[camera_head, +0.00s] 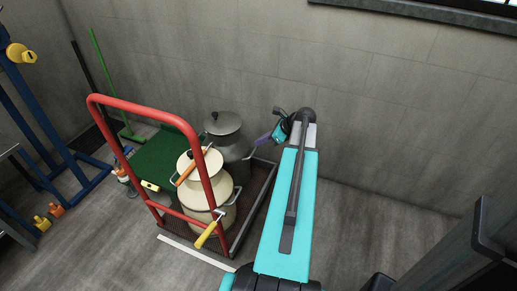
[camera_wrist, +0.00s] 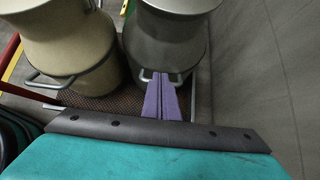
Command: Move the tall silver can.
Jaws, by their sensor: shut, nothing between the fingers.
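The tall silver can (camera_head: 236,150) stands upright on the far part of a red-handled cart, beside the wall, with its dark lid on. It fills the upper middle of the wrist view (camera_wrist: 168,48). My gripper has purple fingers (camera_wrist: 162,80) pressed together and empty. Their tips overlap the can's lower side handle in the picture; I cannot tell whether they touch it. In the head view my gripper (camera_head: 264,138) is just right of the can, with my arm in front on the right. The can's lower left is hidden by a cream can.
The cream can (camera_head: 218,190) stands close in front of the silver can; it is also in the wrist view (camera_wrist: 70,45). The cart's red handle (camera_head: 120,103) rises at left. A yellow-handled roller (camera_head: 206,235) hangs there. The wall (camera_head: 330,80) is close behind.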

